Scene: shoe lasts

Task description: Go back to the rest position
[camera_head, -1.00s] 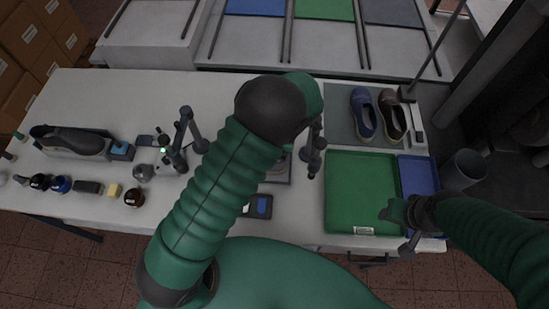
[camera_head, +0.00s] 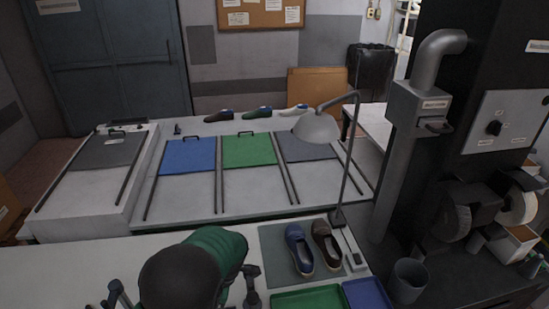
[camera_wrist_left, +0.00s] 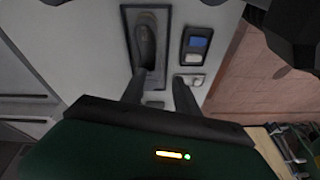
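My left gripper (camera_wrist_left: 158,92) shows in the left wrist view with its two dark fingers apart and nothing between them. Beyond the fingers, a dark shoe last (camera_wrist_left: 146,42) lies in a grey tray (camera_wrist_left: 128,20) on the pale bench. My right arm and gripper are outside both current views.
A blue shoe (camera_head: 298,248) and a brown shoe (camera_head: 326,244) stand on a grey mat (camera_head: 274,246). A desk lamp (camera_head: 317,127) rises beside them. A green tray (camera_head: 309,299) and a blue tray (camera_head: 366,294) are in front. A grey bin (camera_head: 408,281) stands right.

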